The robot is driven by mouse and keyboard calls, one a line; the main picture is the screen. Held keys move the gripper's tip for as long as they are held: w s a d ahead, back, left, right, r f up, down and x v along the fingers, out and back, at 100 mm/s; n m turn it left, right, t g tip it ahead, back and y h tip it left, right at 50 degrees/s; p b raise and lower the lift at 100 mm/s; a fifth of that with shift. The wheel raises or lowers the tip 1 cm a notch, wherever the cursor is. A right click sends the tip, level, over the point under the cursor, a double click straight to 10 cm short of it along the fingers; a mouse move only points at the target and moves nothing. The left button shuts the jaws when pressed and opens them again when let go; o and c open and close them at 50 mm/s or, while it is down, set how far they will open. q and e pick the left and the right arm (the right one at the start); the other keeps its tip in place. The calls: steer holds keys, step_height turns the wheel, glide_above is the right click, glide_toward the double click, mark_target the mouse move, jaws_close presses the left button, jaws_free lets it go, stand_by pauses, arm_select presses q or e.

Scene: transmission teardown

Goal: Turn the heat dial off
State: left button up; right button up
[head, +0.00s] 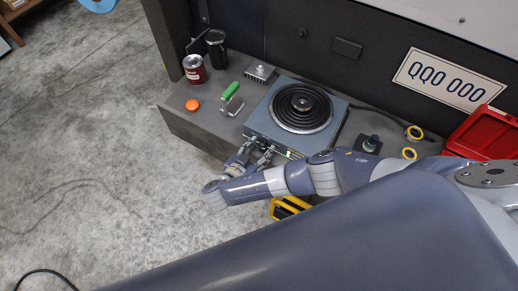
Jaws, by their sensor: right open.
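The hot plate (262,123) is a blue-grey box with a black coil burner (302,107) on top. It sits on the dark bench near its front edge. Its front face is turned toward me and is partly covered by my right gripper (256,151). The gripper is open, with its fingers at the left part of that front face. I cannot make out the heat dial; it seems hidden by the fingers or too small to tell. Whether the fingers touch it cannot be told. A small greenish spot (289,154) shows on the front face. My left gripper is not in view.
On the bench (185,128) are a red can (194,69), a black cup (216,49), an orange object (192,105), a green-handled clamp (231,92) and a finned metal block (260,72). Floor at left is mostly clear.

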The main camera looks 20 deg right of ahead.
steer(key=shift+c, duration=0.2)
steer(key=c, duration=1)
steer(key=shift+a+f, duration=0.15)
steer(key=shift+a, duration=0.15)
steer(key=shift+n+g+b, duration=0.3)
steer(key=shift+n+b, duration=0.1)
steer(key=shift+d+n+h, duration=0.15)
steer(key=shift+n+h, duration=0.15)
steer(key=shift+n, duration=0.1)
steer(key=shift+w+n+g+h+b, duration=0.1)
steer(key=shift+n+g+h+b, duration=0.25)
steer(key=shift+n+b, duration=0.3)
